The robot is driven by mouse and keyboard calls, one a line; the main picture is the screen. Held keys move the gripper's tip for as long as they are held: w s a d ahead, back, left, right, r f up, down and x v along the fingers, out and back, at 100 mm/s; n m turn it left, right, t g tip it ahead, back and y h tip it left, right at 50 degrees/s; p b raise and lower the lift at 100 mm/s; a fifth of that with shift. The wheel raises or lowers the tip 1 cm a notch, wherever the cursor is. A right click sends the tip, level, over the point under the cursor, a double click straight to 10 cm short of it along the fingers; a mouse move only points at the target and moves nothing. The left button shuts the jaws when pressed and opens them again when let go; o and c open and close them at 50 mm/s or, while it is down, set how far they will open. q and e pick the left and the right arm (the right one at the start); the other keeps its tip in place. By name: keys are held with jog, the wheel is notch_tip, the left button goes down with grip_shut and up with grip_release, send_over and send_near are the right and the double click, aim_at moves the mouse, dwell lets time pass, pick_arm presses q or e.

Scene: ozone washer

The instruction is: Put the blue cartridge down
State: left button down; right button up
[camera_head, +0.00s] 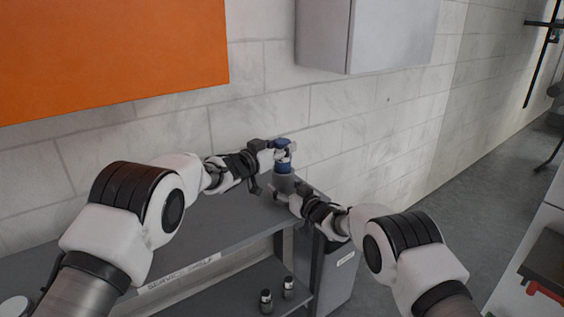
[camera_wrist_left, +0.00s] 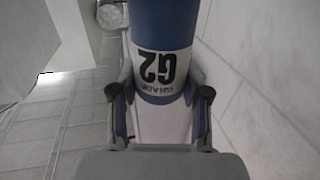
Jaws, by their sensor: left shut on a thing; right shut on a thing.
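The blue cartridge (camera_head: 284,167) is upright above the service shelf (camera_head: 215,248). Directly below the cartridge is a grey cylindrical body (camera_head: 285,184) near the shelf's right end. My right gripper (camera_head: 283,199) is shut on this grey body, lower down. I cannot tell whether the cartridge's lower end sits inside the grey body or just above it.
Two small dark cylinders (camera_head: 266,301) (camera_head: 288,288) stand on the lower shelf. A brick wall (camera_head: 350,110) runs close behind the shelf. A grey cabinet (camera_head: 375,35) and an orange panel (camera_head: 110,50) hang above.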

aim_at(277, 162)
pick_arm(q)
jog(key=shift+f, duration=2.1)
jog(key=shift+f, duration=0.1)
jog(key=c, duration=0.5)
grip_release()
jog(key=shift+c, duration=0.2)
jog(key=shift+s, duration=0.1)
pick_arm(e)
jog(key=o, duration=1.3)
pick_arm(q)
jog(key=v, duration=1.2)
